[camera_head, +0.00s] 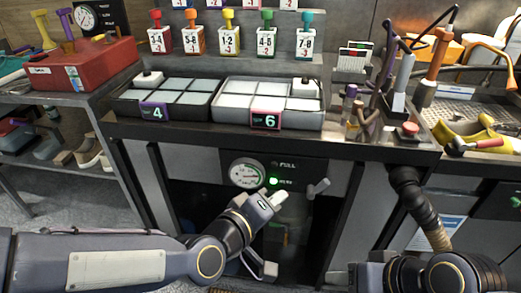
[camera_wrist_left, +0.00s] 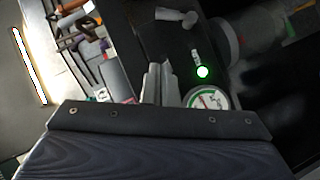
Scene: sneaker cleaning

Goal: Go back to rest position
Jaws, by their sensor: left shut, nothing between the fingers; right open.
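My left gripper (camera_head: 277,198) reaches in from the left, in front of the cabinet below the counter. Its fingers are shut with nothing between them. In the left wrist view the two fingers (camera_wrist_left: 158,84) lie together, close beside the round gauge (camera_wrist_left: 208,100). A lit green lamp (camera_head: 273,181) is just above the fingertips in the head view, and whether they touch the panel I cannot tell. My right gripper (camera_head: 338,279) shows partly at the bottom edge, right of centre, open, with much of it cut off.
The panel (camera_head: 300,166) also carries a gauge (camera_head: 246,174) and a grey lever (camera_head: 318,187). Above, the counter holds two compartment trays marked 4 (camera_head: 128,113) and 6 (camera_head: 238,122). A dark hose (camera_head: 409,192) hangs at the right. Shelves with shoes (camera_head: 88,158) stand at the left.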

